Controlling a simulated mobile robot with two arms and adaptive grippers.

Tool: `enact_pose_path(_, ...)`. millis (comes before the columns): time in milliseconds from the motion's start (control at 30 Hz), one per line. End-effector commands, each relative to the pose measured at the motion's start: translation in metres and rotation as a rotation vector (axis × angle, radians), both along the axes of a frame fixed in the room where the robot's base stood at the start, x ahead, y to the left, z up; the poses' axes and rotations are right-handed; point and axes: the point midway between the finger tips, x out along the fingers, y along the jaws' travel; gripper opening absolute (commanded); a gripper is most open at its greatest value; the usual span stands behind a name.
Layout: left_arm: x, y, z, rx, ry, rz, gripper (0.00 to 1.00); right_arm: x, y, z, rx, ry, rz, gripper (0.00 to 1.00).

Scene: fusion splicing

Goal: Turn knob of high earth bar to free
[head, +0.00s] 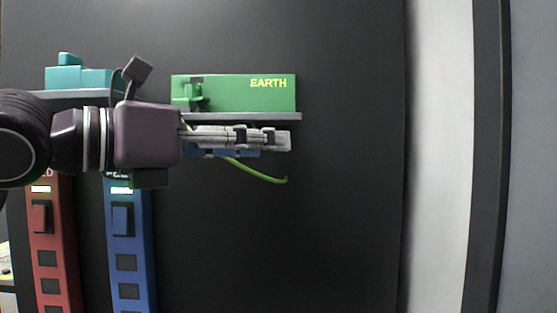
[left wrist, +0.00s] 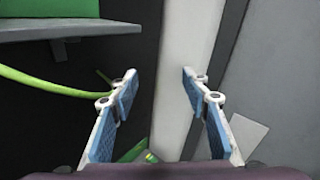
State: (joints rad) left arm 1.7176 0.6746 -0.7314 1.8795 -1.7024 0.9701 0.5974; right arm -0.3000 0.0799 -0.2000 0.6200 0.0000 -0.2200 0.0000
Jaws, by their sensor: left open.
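The green bar labelled EARTH (head: 250,93) sits on a grey shelf (head: 250,116) on the dark panel. A small green knob-like part (head: 192,98) stands out at its left end; its setting is too small to read. My left gripper (head: 284,140) is just below the shelf, pointing right, apart from the bar. In the left wrist view the left gripper (left wrist: 160,84) is open, with nothing between its blue-padded fingers. There the green bar (left wrist: 45,8) shows only in part at upper left, and the knob is out of view. My right gripper is not in view.
A yellow-green cable (head: 262,175) hangs below the shelf, partly behind my gripper; it also shows in the left wrist view (left wrist: 45,87). A teal block (head: 78,78) stands at left. Red (head: 50,270) and blue (head: 135,280) strips are below. The panel's right part is clear.

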Motion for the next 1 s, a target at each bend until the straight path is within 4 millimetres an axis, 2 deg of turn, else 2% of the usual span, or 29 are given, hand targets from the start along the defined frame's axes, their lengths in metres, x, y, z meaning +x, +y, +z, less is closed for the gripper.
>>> enact_pose_path(100,-0.008,-0.016,-0.011,-0.050,0.029,-0.084,0.43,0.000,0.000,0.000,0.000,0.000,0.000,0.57)
enact_pose_path(300,-0.019,-0.031,-0.018,-0.111,0.058,-0.173,0.43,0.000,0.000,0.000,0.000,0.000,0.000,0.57)
enact_pose_path(767,-0.022,-0.033,-0.017,-0.130,0.066,-0.195,0.43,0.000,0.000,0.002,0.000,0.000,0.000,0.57)
enact_pose_path(867,-0.020,-0.031,-0.007,-0.129,0.075,-0.198,0.43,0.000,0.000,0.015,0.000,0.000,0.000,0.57)
enact_pose_path(1000,-0.017,-0.022,0.020,-0.127,0.104,-0.206,0.43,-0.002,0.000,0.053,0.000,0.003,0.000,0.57)
